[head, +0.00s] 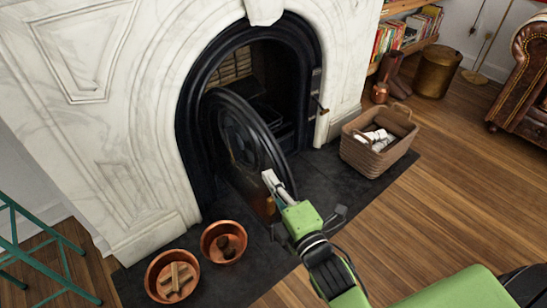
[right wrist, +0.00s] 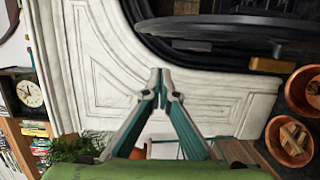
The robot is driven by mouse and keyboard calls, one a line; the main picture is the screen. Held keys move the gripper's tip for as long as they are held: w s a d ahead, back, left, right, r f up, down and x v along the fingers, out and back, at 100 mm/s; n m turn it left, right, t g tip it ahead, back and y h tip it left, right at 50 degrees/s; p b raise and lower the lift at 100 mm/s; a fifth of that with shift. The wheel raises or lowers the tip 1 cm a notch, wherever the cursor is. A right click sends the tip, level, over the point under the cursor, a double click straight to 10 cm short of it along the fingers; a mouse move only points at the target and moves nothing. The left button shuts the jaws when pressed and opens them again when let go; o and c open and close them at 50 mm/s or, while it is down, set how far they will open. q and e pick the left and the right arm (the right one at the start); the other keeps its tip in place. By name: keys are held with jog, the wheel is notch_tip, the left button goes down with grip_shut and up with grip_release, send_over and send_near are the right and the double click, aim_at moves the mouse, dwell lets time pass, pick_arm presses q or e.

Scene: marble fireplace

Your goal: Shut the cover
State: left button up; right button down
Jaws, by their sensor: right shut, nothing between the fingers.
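The cover (head: 236,135) is a black arched door at the fireplace opening. It stands swung out at an angle, and the dark firebox shows behind it. In the right wrist view the cover (right wrist: 215,28) shows nearly edge-on along the top, with a brass-coloured block (right wrist: 272,65) at its right end. My right gripper (head: 268,177) is in front of the cover's outer edge in the head view. Its fingers (right wrist: 160,82) are together and empty, below the cover's edge in the wrist view. I cannot tell if they touch the cover. My left gripper is out of view.
Two copper bowls (head: 172,251) (head: 205,241) sit on the dark hearth (head: 240,285); one holds wood sticks. A wicker basket (head: 360,158) stands at the hearth's right end. A teal frame (head: 35,250) is at the far left. Wooden floor lies open at the right.

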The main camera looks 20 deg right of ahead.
aim_at(275, 158)
jog(key=shift+w+d+f+b, duration=0.15)
jog(key=shift+w+d, duration=0.35)
jog(key=shift+w, duration=0.65)
jog(key=shift+w+d+r+b, duration=0.1)
jog(key=shift+w+d+b, duration=0.15)
jog(key=shift+w+d, duration=0.6)
jog(key=shift+w+d+f+b, duration=0.1)
jog(key=shift+w+d+b, duration=0.1)
jog(key=shift+w, duration=1.2)
